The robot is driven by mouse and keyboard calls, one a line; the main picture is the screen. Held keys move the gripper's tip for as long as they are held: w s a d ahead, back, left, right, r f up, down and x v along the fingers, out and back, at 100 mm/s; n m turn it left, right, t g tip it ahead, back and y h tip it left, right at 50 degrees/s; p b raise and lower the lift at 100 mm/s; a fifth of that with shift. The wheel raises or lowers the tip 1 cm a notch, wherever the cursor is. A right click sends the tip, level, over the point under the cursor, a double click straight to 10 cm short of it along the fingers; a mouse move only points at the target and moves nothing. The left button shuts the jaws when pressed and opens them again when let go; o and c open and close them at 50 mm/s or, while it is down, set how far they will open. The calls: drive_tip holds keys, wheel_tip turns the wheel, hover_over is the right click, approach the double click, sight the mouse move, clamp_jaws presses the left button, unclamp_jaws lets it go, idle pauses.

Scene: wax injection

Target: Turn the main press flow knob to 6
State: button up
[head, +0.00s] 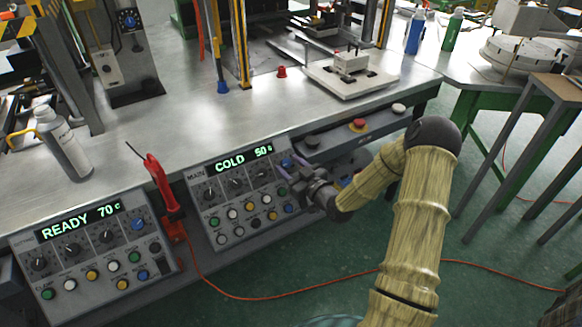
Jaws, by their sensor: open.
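The main press panel (221,223) is a grey sloped box on the bench front, marked MAIN, with a green display (244,160) reading COLD 50 c. Below the display is a row of dark knobs, including a left knob (209,195), a middle knob (235,184) and a right knob (261,174). A blue knob (287,163) is at the row's right end. The small labels and dial numbers are too small to read, so I cannot tell which is the flow knob. My gripper (288,172) is open at the panel's right end, close to the blue knob; contact is unclear.
A second panel (85,270) reading READY 70 c is at left. A red-handled tool (160,185) stands between the panels. Buttons (358,125) line the bench front at right. An orange cable (300,292) crosses the floor.

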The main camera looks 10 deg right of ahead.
drive_tip(key=c, duration=1)
drive_tip(key=shift+o, duration=0.2)
